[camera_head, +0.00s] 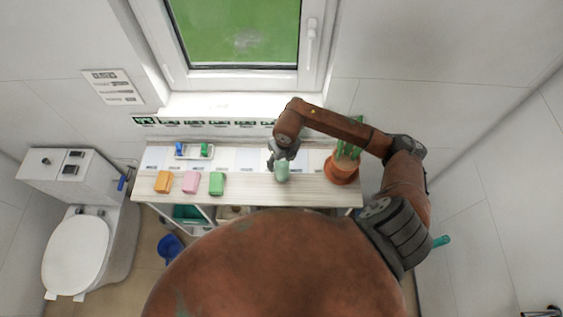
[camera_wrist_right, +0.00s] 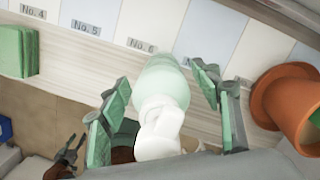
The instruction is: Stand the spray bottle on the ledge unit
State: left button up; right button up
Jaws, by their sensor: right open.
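The spray bottle (camera_head: 282,173), pale green with a white spray head, stands near the front edge of the pale wooden ledge unit (camera_head: 311,191). In the right wrist view the bottle (camera_wrist_right: 163,93) lies between the two fingers of my right gripper (camera_wrist_right: 157,80). The fingers are spread, with a visible gap on each side of the bottle. In the head view my right gripper (camera_head: 281,158) is over and just behind the bottle, partly hiding it. The ledge's labelled strips, such as No. 5 (camera_wrist_right: 85,27) and No. 6 (camera_wrist_right: 142,45), run behind it. My left gripper is not in view.
A potted cactus (camera_head: 342,170) stands close to the bottle's right. Orange (camera_head: 163,182), pink (camera_head: 191,182) and green (camera_head: 217,183) blocks stand along the left front. A small tray (camera_head: 194,152) with blue and green items is behind them. The ledge between green block and bottle is clear.

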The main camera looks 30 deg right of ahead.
jog(key=r, duration=0.3)
jog(key=r+b, duration=0.1)
jog(key=r, duration=0.3)
jog(key=s+r+b, duration=0.1)
jog(key=r, duration=0.2)
jog(key=shift+s+r, duration=0.1)
jog(key=shift+r, duration=0.1)
jog(key=shift+s+r, duration=0.1)
jog(key=shift+r, duration=0.25)
